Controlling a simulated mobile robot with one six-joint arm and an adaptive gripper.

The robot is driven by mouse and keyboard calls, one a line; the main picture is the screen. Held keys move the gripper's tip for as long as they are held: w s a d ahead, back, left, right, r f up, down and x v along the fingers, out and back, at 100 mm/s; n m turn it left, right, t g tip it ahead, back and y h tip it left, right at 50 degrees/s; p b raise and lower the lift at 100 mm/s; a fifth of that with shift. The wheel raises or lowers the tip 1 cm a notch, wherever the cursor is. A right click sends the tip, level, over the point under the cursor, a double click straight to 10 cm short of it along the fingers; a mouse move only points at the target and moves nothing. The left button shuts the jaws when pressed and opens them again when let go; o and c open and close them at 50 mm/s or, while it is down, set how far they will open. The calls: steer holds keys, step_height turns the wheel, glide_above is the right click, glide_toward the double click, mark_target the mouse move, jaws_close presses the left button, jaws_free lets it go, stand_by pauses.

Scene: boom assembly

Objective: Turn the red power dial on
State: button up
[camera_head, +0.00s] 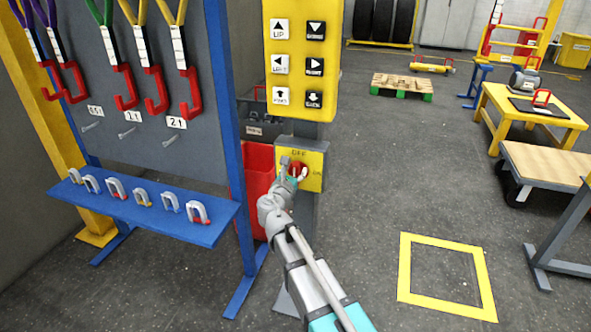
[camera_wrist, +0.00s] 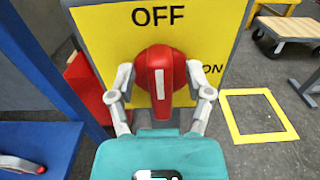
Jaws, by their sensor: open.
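The red power dial (camera_wrist: 152,62) sits on a yellow plate (camera_wrist: 105,40) marked OFF above and ON to the right. Its white mark stands upright in the wrist view, in line with OFF. In the head view the dial (camera_head: 299,170) is partly hidden by my gripper. My gripper (camera_wrist: 160,82) is open, with one finger on each side of the dial. I cannot tell whether the fingers touch it. In the head view my gripper (camera_head: 291,171) reaches the plate from below.
A yellow button panel (camera_head: 296,92) with arrow buttons is above the dial. A blue-framed rack (camera_head: 226,140) with slings and shackles stands close on the left. A red bin (camera_head: 257,180) is behind the post. The floor to the right is open around a yellow square (camera_head: 402,270).

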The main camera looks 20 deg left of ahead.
steer(key=shift+w, duration=0.5)
jaws_close()
